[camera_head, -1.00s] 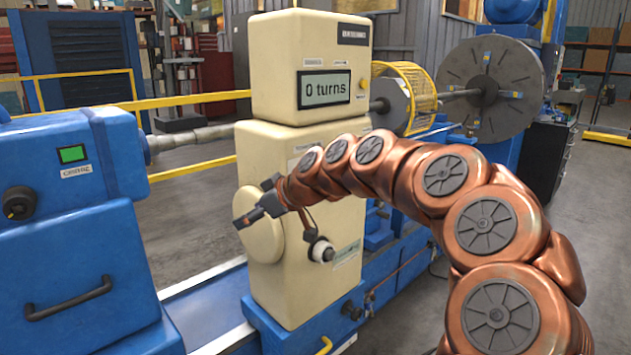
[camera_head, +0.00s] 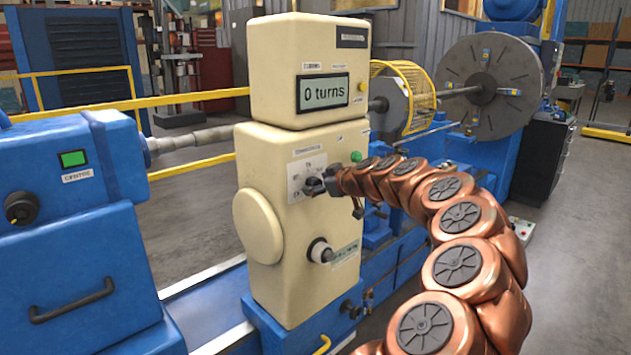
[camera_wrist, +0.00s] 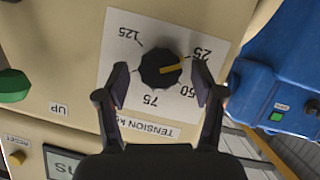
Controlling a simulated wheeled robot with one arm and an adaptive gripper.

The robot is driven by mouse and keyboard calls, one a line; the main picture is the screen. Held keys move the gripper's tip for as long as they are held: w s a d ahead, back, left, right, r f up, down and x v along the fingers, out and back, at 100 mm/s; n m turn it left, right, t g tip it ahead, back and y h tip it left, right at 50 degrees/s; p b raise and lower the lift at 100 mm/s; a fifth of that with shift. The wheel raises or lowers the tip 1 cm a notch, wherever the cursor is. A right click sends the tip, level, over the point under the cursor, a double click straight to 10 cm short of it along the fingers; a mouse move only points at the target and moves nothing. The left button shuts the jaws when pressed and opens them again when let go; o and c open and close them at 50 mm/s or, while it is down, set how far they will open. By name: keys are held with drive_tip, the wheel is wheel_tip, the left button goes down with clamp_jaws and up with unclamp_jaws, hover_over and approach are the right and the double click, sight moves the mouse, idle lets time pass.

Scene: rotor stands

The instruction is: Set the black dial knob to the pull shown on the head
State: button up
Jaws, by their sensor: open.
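The black dial knob (camera_wrist: 160,69) sits on a white plate (camera_wrist: 119,22) that appears upside down in the wrist view. Its yellow pointer points right, between the 25 and 50 labels. Labels 75 and 125 and part of the word TENSION also show. My gripper (camera_wrist: 160,84) is open, with one finger on each side of the knob and gaps between. In the head view my gripper (camera_head: 325,184) is at the plate and covers much of the knob. The cream head (camera_head: 273,68) has a display (camera_head: 324,93) reading "0 turns"; I see no pull value there.
A green button (camera_head: 356,156), also in the wrist view (camera_wrist: 13,86), is beside the plate. A round cream cover (camera_head: 258,226) is on the column's left. A blue machine (camera_head: 70,240) stands at left.

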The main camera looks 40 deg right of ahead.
drive_tip(key=shift+x, duration=0.85)
drive_tip(key=shift+s, duration=0.1)
drive_tip(key=c, duration=1.2)
drive_tip(key=shift+o, duration=0.2)
drive_tip(key=shift+f, duration=0.1)
